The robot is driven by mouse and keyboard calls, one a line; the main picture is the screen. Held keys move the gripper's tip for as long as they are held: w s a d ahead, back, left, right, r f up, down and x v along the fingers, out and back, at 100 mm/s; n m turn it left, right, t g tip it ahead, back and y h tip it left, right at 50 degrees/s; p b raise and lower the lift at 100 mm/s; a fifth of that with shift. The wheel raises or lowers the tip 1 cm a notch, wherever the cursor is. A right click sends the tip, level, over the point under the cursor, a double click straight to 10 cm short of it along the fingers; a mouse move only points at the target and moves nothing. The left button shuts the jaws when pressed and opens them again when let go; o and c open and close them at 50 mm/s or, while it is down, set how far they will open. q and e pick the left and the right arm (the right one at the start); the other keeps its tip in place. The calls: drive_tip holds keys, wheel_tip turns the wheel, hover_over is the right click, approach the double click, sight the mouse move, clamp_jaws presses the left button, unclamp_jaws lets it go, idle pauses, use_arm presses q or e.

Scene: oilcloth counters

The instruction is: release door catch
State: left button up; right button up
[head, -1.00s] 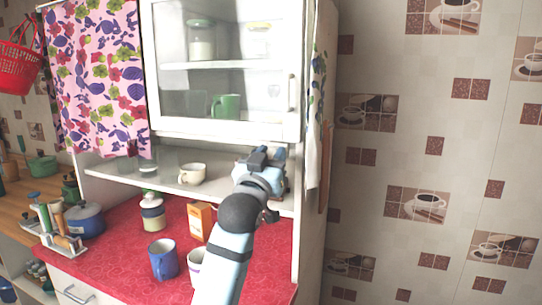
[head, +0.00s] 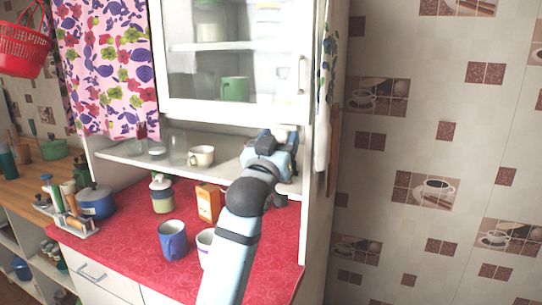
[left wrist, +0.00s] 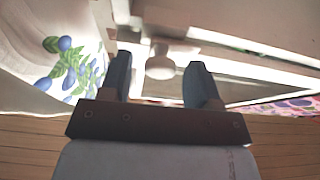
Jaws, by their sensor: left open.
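The glazed white cabinet door (head: 235,113) is shut, with a pale bar handle (head: 302,75) on its right side. My left gripper (head: 274,140) is at the door's lower right corner, over the open shelf. In the left wrist view my left gripper (left wrist: 159,66) is open, its two blue fingers apart. A round white knob (left wrist: 160,67), which looks like the catch, shows between and beyond the fingers. I cannot tell whether either finger touches it. My right gripper is not in view.
An orange box (head: 208,203), a blue mug (head: 173,241) and a jar (head: 162,196) stand on the red oilcloth (head: 130,235). A patterned cloth (head: 325,95) hangs at the cabinet's right side.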

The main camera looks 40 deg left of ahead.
use_arm(q)
drive_tip(key=p+v, duration=0.2)
drive_tip(key=v, duration=1.1)
drive_tip(key=shift+s, duration=0.15)
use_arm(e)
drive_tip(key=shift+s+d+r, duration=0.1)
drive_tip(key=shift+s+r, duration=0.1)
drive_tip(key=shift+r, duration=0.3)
use_arm(q)
drive_tip(key=shift+d, duration=0.1)
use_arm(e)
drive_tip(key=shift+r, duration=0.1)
